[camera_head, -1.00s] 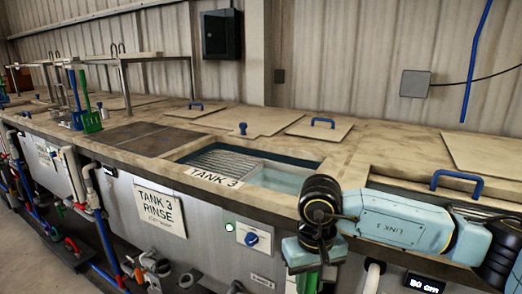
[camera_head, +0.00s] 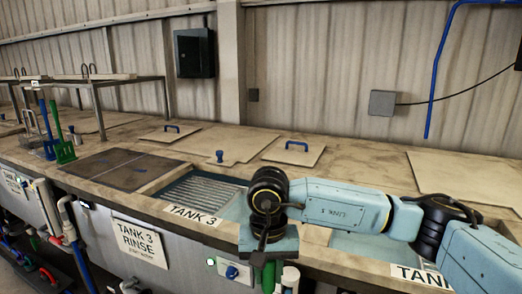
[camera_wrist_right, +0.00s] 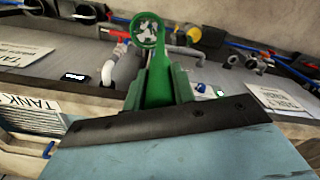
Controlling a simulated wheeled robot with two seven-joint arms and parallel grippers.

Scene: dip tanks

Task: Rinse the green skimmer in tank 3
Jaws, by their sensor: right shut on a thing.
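My right gripper (camera_head: 268,258) is shut on the green skimmer (camera_head: 268,276), above the front edge of tank 3 (camera_head: 206,190). In the right wrist view the skimmer (camera_wrist_right: 160,85) shows as a green shaft with a round green end. The rest of it is hidden by the gripper. Tank 3 is open, with a ribbed grating on its left and pale water on its right, partly hidden behind my right arm. Its sign "TANK 3 RINSE" (camera_head: 139,240) is on the front panel. My left gripper is not in view.
A green-handled tool (camera_head: 61,140) and a blue-handled one stand in a holder at the left. Closed lids (camera_head: 294,153) with blue handles lie behind the tank. A second open tank (camera_head: 370,247) lies to the right, below my arm. Pipes and valves run along the front.

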